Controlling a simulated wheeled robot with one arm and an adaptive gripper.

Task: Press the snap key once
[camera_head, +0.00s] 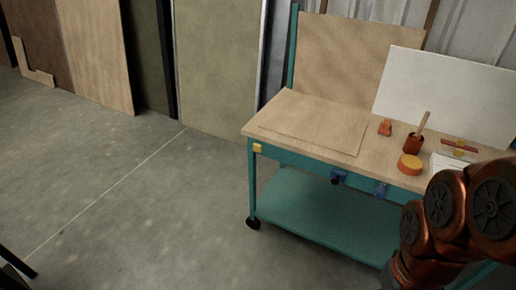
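I cannot tell for certain which thing is the snap key; nothing in view carries a readable label. A small yellow square piece (258,148) sits on the front left corner of the teal workbench (300,160). A round orange piece with a yellow top (410,163) stands on the bench top near its front edge. Two small dark blue pieces are on the front rail, one left (338,178) and one right (380,190). My copper-coloured arm links fill the lower right and hide the bench's right front part. My gripper is not in view.
On the bench are a small orange block (385,127), a brown cup (413,143) holding a stick, and a red-and-yellow piece (460,146) by white paper. A white board (450,95) leans behind. The concrete floor (130,200) at left is mostly clear.

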